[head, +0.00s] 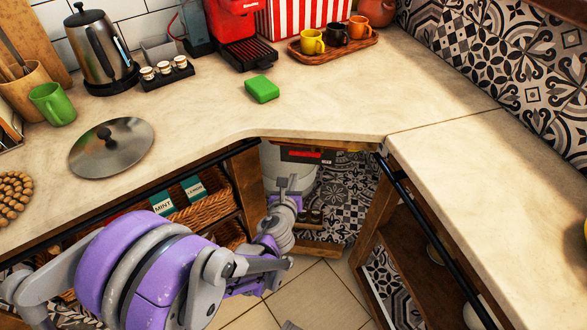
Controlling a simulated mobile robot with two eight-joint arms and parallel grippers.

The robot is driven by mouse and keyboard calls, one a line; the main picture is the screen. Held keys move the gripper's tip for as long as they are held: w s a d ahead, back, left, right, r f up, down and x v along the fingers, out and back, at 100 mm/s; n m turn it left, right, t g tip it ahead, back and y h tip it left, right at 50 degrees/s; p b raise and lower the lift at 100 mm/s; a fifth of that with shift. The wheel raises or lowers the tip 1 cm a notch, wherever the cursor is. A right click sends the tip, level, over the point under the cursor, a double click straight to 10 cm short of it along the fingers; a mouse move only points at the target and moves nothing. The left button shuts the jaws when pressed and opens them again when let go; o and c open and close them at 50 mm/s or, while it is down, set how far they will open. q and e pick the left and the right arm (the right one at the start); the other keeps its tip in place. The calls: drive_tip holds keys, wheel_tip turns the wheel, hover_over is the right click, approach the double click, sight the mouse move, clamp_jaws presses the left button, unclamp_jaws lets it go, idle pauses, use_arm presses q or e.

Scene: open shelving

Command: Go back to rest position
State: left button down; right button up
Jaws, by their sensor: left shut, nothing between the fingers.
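My left arm comes in from the lower left with its purple and grey links. My left gripper (289,184) is small in the view, in the gap below the counter corner, in front of the open shelving. It is shut and no object shows in it. Its fingertips are seen against a pale container on the shelf behind, and I cannot tell whether they touch it.
The counter (340,95) holds a green block (262,89), a metal lid (111,146), a kettle (100,48), a green mug (52,104) and a wooden tray (333,47) with cups. Wicker baskets (205,206) sit on the shelf below.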

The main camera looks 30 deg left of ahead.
use_arm(q)
drive_tip(key=shift+v, duration=1.6)
use_arm(e)
drive_tip(key=shift+r, duration=0.4)
use_arm(q)
drive_tip(key=shift+d, duration=0.1)
drive_tip(key=s+d+n+g+h, duration=0.35)
drive_tip(key=s+d+n, duration=0.25)
drive_tip(key=s+n, duration=0.7)
drive_tip(key=s+d+n+g+h, duration=0.2)
drive_tip(key=s+d+n+g, duration=0.5)
drive_tip(key=n, duration=1)
wheel_tip(320, 180, up, 24)
drive_tip(key=a+t+p, duration=0.2)
drive_tip(key=t+p, duration=0.1)
drive_tip(key=p, duration=1.9)
drive_tip(key=shift+s, duration=0.15)
use_arm(e)
wheel_tip(320, 180, up, 25)
drive_tip(key=w+t, duration=0.1)
